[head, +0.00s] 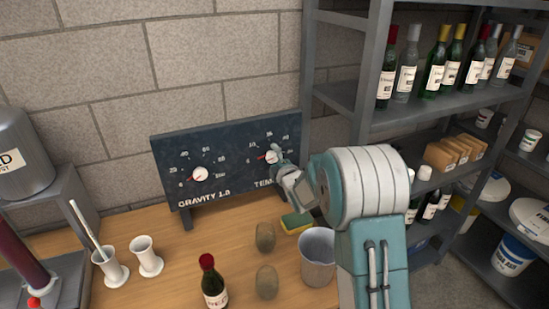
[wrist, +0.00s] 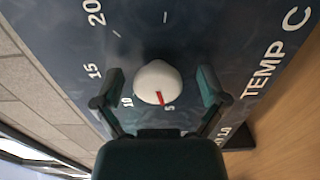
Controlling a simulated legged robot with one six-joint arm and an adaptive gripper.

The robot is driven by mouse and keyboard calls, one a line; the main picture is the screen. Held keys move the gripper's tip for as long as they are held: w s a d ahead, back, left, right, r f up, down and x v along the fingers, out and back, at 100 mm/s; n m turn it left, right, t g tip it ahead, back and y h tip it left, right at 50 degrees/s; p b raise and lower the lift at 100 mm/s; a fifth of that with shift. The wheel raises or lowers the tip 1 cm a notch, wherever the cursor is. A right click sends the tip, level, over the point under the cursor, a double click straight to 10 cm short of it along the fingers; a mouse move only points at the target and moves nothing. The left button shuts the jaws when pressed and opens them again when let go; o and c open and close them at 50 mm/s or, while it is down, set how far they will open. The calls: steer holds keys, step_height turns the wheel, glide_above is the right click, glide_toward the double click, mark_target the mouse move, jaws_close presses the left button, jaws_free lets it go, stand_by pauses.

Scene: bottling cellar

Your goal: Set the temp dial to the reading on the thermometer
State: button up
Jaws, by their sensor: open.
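The temp dial (head: 271,157) is a white knob with a red pointer on the right half of a dark panel (head: 228,165). In the wrist view the knob (wrist: 157,80) sits between my open fingers (wrist: 160,84), with a gap visible on each side. Its red pointer lies between the 5 and 10 marks, closer to 5. In the head view my gripper (head: 282,163) is at the dial and partly covers it. A pale rod (head: 84,226) leans in a white cylinder (head: 110,268); I cannot tell if it is the thermometer, and no reading is legible.
A second dial, gravity (head: 200,174), is left on the panel. A sponge (head: 296,222), a grey bucket (head: 318,256), two brownish rounded objects (head: 265,237) and a bottle (head: 213,284) stand on the wooden bench below. A metal shelf (head: 425,107) with bottles is close on the right.

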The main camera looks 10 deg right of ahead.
steer(key=shift+a, duration=0.55)
steer(key=shift+c, duration=1.2)
steer(key=c, duration=0.9)
steer(key=shift+d, duration=0.25)
